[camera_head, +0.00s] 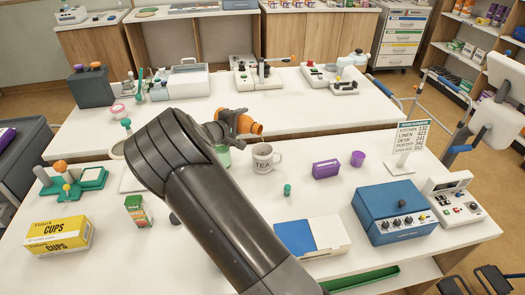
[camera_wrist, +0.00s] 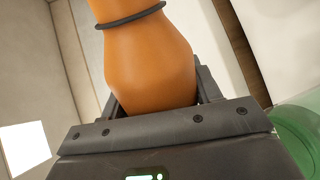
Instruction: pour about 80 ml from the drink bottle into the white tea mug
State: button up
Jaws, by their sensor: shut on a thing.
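The orange drink bottle (camera_head: 243,123) lies nearly on its side in the air, its narrow end pointing right in the head view. My gripper (camera_head: 217,130) is shut on it; the wrist view shows the orange body (camera_wrist: 150,60) between the jaws, with a dark ring around it. The white tea mug (camera_head: 263,160), marked TEA, stands upright on the table just below and slightly right of the bottle's end. The bottle appears apart from the mug. The level inside the mug is too small to tell.
A green cup (camera_head: 223,156) stands left of the mug, partly hidden by my arm. A small green cap-like piece (camera_head: 287,190), a purple box (camera_head: 326,169) and a purple cup (camera_head: 358,159) stand to the right. A blue device (camera_head: 393,214) sits farther right.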

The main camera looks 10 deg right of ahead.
jog(key=shift+w+a, duration=0.1)
jog(key=shift+w+a+m, duration=0.3)
jog(key=shift+w+a, duration=0.15)
dwell(0.4)
jog(key=shift+w+a, duration=0.1)
jog(key=shift+m+p, duration=0.3)
jog(key=shift+p, duration=0.2)
dwell(1.4)
jog(key=shift+n, duration=1.1)
jog(key=shift+w+a+n+g+h, duration=0.1)
jog(key=shift+a+n+g+h, duration=0.1)
jog(key=shift+n+g+h, duration=0.3)
dwell(1.2)
